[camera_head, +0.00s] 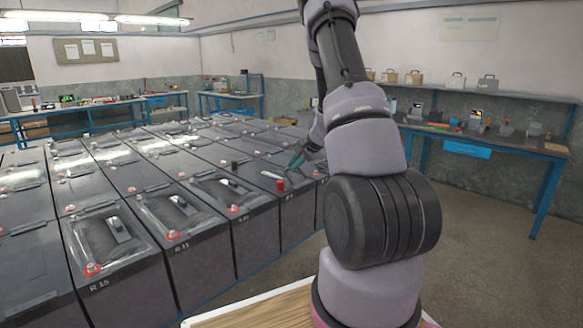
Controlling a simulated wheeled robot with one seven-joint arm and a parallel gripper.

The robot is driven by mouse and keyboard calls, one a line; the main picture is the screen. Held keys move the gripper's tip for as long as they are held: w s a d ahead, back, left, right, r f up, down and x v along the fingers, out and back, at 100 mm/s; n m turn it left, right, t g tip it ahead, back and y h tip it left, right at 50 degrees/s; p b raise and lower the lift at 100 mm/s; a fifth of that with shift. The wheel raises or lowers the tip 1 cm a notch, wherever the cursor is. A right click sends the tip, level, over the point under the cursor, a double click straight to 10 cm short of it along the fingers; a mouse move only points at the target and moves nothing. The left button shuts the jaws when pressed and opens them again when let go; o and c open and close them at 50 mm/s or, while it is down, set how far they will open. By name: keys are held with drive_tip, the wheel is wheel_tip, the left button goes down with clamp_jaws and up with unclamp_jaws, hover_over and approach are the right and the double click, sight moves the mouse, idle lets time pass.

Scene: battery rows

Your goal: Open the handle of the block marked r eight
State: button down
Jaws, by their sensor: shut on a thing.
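The battery block (297,220) nearest my arm in the front row has a red cap (281,185) and a black post on its top. The small white mark on its front is too small to read surely. A pale handle piece (272,175) shows on its top, left of my gripper. The grip itself is small and partly hidden, and my arm covers the area to the right.
Several more dark blocks stand in tight rows to the left, such as the block marked R 15 (120,290), with handles lying on their tops. A blue-legged workbench (500,148) stands at the right wall. Bare floor (480,250) lies to the right.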

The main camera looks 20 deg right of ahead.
drive_tip(key=s+t, duration=0.1)
drive_tip(key=t+y, duration=0.1)
drive_tip(key=s+d+t, duration=0.1)
drive_tip(key=t, duration=0.1)
drive_tip(key=shift+s+r+y, duration=0.2)
drive_tip(key=shift+s+y, duration=0.1)
drive_tip(key=shift+s+d+t+y, duration=0.15)
drive_tip(key=shift+s+t+y, duration=0.3)
drive_tip(key=shift+t, duration=0.65)
drive_tip(key=shift+s+d+t+y, duration=0.2)
drive_tip(key=shift+s+t, duration=0.45)
drive_tip(key=shift+t, duration=0.45)
drive_tip(key=c, duration=0.9)
unclamp_jaws()
drive_tip(key=v, duration=1)
drive_tip(key=shift+s, duration=0.4)
drive_tip(key=shift+d+f, duration=0.1)
drive_tip(key=shift+d, duration=0.05)
